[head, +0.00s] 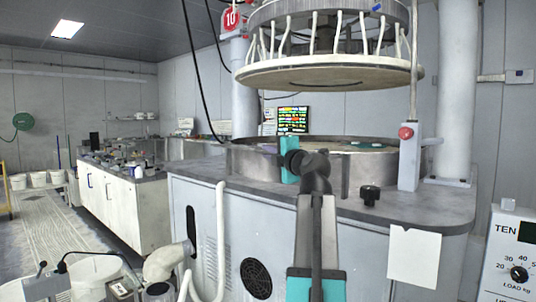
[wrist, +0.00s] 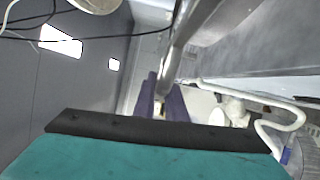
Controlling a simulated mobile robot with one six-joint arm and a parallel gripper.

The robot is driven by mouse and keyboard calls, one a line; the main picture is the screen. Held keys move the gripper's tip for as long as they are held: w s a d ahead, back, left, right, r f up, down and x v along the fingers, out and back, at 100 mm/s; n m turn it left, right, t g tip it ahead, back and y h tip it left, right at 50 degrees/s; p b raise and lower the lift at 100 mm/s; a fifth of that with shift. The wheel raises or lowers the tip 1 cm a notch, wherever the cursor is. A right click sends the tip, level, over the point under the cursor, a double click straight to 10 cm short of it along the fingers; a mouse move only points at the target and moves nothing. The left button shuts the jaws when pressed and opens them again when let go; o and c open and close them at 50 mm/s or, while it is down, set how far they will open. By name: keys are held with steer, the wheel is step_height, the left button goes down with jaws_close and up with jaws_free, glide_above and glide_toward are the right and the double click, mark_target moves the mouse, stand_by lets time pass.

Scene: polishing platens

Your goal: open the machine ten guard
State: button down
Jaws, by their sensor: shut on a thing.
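Machine ten (head: 340,215) is the grey cabinet with a red "10" sign (head: 230,19) above it. Its guard (head: 343,180) is a low curved metal wall around the platen on top. My gripper (head: 289,158) is at the guard's front left; its teal body and my arm cover part of the wall, and the fingertips are hidden in the head view. In the wrist view, the dark purple fingers of my gripper (wrist: 167,100) are shut on the guard's metal edge (wrist: 178,45), which runs up between them. I cannot tell whether the guard has shifted.
A round upper head (head: 330,72) with several white hoses hangs over the platen. A post with a red button (head: 406,133) and a black knob (head: 370,194) stand at the right. A white bench (head: 115,205) is at the left. White pipes (head: 220,235) run down the cabinet front.

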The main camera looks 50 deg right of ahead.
steer(key=c, duration=1.8)
jaws_free()
steer(key=shift+p+v, duration=1.3)
steer(key=shift+v, duration=5.65)
